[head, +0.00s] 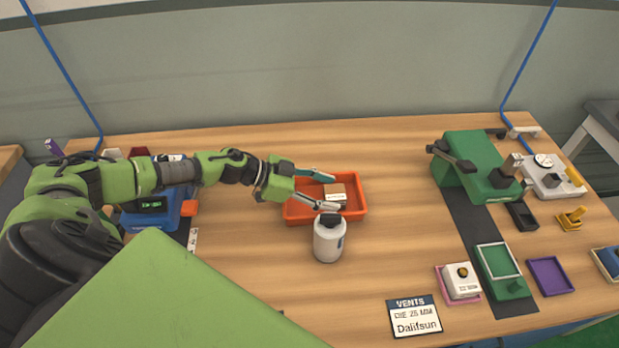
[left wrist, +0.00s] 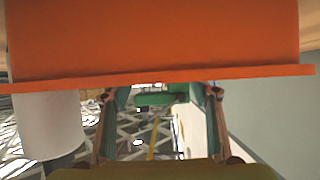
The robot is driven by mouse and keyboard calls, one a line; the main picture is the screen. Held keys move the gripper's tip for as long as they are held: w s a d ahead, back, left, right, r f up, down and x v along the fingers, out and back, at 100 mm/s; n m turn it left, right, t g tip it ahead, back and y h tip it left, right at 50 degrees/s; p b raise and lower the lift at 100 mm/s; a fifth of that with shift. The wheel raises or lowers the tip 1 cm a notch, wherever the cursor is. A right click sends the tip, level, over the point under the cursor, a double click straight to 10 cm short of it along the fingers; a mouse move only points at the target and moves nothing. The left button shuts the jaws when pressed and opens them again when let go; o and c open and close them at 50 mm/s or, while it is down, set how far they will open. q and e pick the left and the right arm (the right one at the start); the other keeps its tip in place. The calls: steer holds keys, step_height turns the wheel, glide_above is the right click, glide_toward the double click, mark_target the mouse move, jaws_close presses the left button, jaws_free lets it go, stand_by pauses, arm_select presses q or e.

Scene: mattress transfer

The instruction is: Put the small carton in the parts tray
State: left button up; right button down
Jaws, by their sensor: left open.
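The small carton (head: 335,193) is a brown box with a white label. In the head view it appears inside the orange parts tray (head: 296,215), toward its right part. My left gripper (head: 338,191) reaches over the tray from the left. It is open, with one finger on the far side of the carton and one on the near side; I cannot tell whether either touches it. In the left wrist view the orange tray (left wrist: 150,40) fills the top, the open fingers (left wrist: 162,95) show below, and the carton is not visible. My right gripper is not in view.
A white bottle with a dark top (head: 328,242) stands close in front of the tray. A blue device (head: 165,215) is partly behind my left arm. A green press (head: 478,165), small trays and a sign (head: 414,316) occupy the right side. The table between tray and press is clear.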

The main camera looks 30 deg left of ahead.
arm_select(q)
steer(key=b+v, duration=0.1)
steer(key=v, duration=0.9)
steer(key=shift+f+b, duration=0.2)
steer(key=shift+b, duration=0.15)
steer(key=shift+s+a+r, duration=0.35)
steer(key=shift+a+r, duration=0.05)
steer(key=shift+r, duration=0.05)
